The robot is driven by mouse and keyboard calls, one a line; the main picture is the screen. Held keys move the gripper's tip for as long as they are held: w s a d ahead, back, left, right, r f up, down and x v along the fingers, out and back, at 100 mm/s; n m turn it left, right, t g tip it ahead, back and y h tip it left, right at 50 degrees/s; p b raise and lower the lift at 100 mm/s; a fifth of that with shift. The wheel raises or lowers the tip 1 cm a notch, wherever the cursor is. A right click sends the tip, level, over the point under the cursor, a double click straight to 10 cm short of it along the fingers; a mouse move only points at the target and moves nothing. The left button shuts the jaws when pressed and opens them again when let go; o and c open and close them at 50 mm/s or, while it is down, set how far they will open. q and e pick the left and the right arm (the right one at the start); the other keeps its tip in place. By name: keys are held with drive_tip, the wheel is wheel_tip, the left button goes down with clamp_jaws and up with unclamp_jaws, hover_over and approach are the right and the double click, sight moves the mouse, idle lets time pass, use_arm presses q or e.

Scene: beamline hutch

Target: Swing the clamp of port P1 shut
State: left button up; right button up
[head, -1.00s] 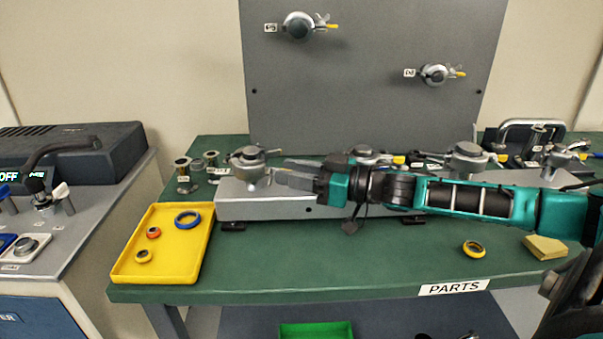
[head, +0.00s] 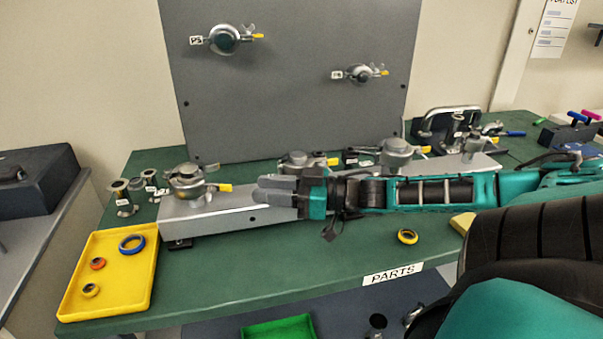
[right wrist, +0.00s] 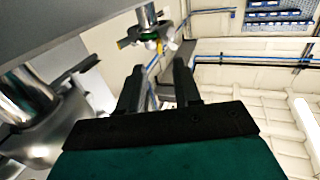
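The leftmost port (head: 188,182) stands on the left end of the long grey block on the green bench; I take it for P1, though its label is too small to read. It is a silver round fitting with a clamp around it. The clamp's yellow-tipped lever (head: 224,187) points right. Whether the clamp is fully shut, I cannot tell. My right gripper (head: 258,191) is just right of the lever, apart from it. In the right wrist view its two dark fingers (right wrist: 157,82) stand apart with nothing between them. My left gripper is not in view.
More clamped ports stand along the block (head: 232,222), behind and right of my right arm. The upright grey panel (head: 290,100) carries two others. A yellow tray (head: 120,282) with rings is at front left. A loose yellow ring (head: 407,237) lies on the bench (head: 300,275).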

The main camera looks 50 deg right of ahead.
drive_tip(key=shift+v, duration=2.9)
drive_tip(key=shift+c, duration=0.4)
